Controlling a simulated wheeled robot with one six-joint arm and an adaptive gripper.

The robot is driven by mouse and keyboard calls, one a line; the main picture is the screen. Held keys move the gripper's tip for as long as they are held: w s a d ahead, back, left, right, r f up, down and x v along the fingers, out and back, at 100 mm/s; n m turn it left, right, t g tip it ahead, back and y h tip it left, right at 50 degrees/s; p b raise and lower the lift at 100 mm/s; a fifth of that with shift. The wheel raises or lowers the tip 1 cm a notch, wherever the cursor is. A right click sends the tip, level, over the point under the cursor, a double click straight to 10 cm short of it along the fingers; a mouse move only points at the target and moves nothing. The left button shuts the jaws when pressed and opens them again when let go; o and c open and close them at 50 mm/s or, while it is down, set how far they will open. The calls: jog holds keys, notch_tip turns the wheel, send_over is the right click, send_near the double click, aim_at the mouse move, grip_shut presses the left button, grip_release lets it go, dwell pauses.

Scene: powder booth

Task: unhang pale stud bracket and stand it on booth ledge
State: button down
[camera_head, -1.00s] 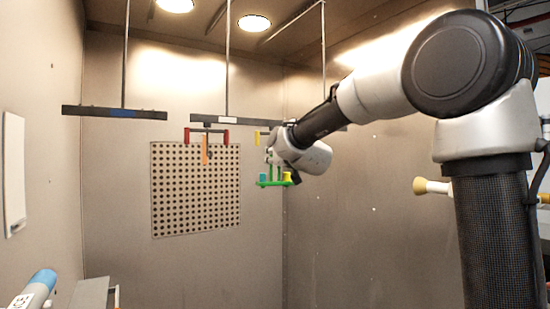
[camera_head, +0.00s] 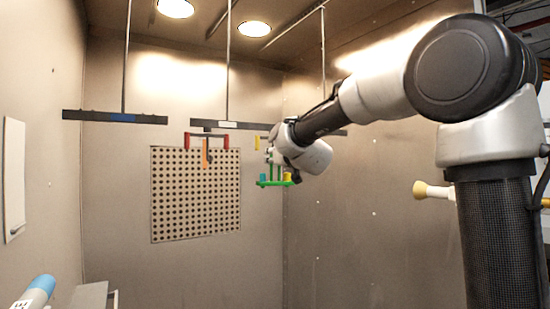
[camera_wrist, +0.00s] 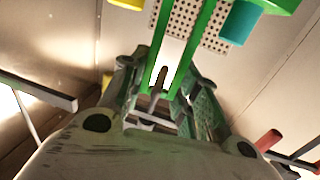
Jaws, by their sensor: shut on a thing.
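A green bracket (camera_head: 273,183) with a teal stud and a yellow stud hangs below my gripper (camera_head: 271,157) in the head view. In the wrist view, my gripper (camera_wrist: 160,92) is shut on the green bracket (camera_wrist: 204,30), whose two long rails run between the fingers. The teal stud (camera_wrist: 240,22) shows at the upper right there. I cannot tell whether the bracket still touches the bar above, or which part is pale. A grey flat surface (camera_head: 88,297), perhaps the booth ledge, shows at the lower left.
Dark bars (camera_head: 115,117) hang on rods from the ceiling. A red-ended piece with an orange strip (camera_head: 206,155) hangs left of my gripper, before a perforated panel (camera_head: 195,205). A blue-ended tube (camera_head: 38,287) is at the lower left. The middle of the booth is open.

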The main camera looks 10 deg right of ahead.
jog(key=s+d, duration=0.3)
jog(key=s, duration=0.6)
jog(key=shift+s, duration=0.25)
dwell(0.5)
jog(key=shift+d+r, duration=0.1)
jog(key=shift+r, duration=0.1)
